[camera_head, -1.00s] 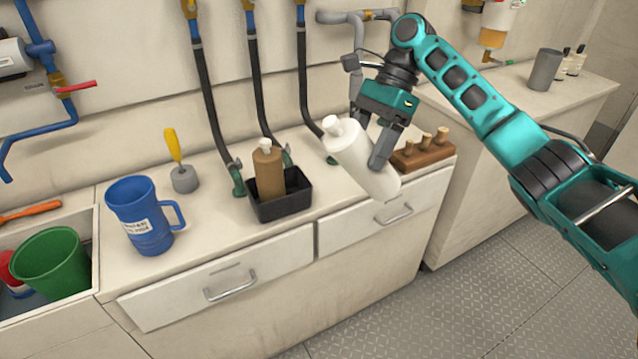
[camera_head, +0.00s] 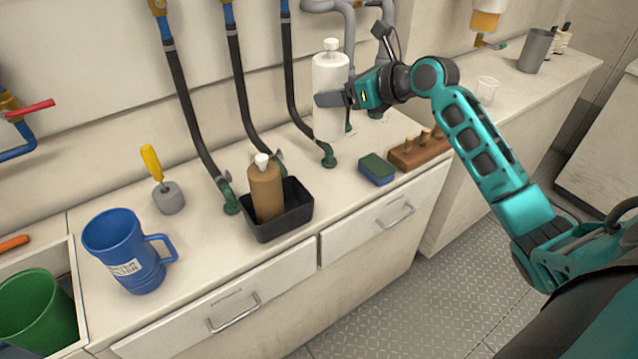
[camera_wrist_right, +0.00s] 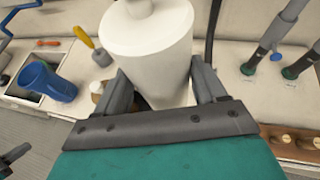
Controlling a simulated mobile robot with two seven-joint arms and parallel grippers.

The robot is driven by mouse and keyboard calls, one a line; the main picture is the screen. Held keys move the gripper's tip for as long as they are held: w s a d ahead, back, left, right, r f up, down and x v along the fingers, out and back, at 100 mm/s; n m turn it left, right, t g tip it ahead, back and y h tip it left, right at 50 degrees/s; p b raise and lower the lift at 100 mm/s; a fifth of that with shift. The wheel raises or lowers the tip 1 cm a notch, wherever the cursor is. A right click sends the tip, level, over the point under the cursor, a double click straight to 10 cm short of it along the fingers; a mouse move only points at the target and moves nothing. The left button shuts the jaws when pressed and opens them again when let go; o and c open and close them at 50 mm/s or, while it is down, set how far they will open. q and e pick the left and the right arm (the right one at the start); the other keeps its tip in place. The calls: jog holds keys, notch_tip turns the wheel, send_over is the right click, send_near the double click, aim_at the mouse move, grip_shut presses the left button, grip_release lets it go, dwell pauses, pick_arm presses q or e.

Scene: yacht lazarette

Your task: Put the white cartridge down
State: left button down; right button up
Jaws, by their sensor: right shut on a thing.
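The white cartridge (camera_head: 330,76) is a white bottle-shaped cylinder with a small cap. It is upright in my right gripper (camera_head: 332,98), which is shut around its middle. In the head view it is in front of the back wall, over the rear of the counter. I cannot tell whether its base touches the counter. In the right wrist view the cartridge (camera_wrist_right: 148,45) sits between the two fingers (camera_wrist_right: 158,88) and hides what lies behind it.
A black tray (camera_head: 290,222) holds a brown bottle (camera_head: 265,190). A green-and-blue sponge (camera_head: 377,168) and a wooden block with pegs (camera_head: 418,154) lie right of it. Hoses with green fittings (camera_head: 328,155) stand near the cartridge. A blue mug (camera_head: 122,250) is at left. Counter front is partly clear.

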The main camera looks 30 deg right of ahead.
aim_at(342, 129)
notch_tip(342, 129, down, 9)
jog(key=shift+s+r, duration=0.15)
jog(key=shift+r, duration=0.05)
notch_tip(342, 129, down, 11)
jog(key=b, duration=0.3)
jog(key=shift+b, duration=0.4)
jog(key=shift+f, duration=0.1)
jog(key=o, duration=1.4)
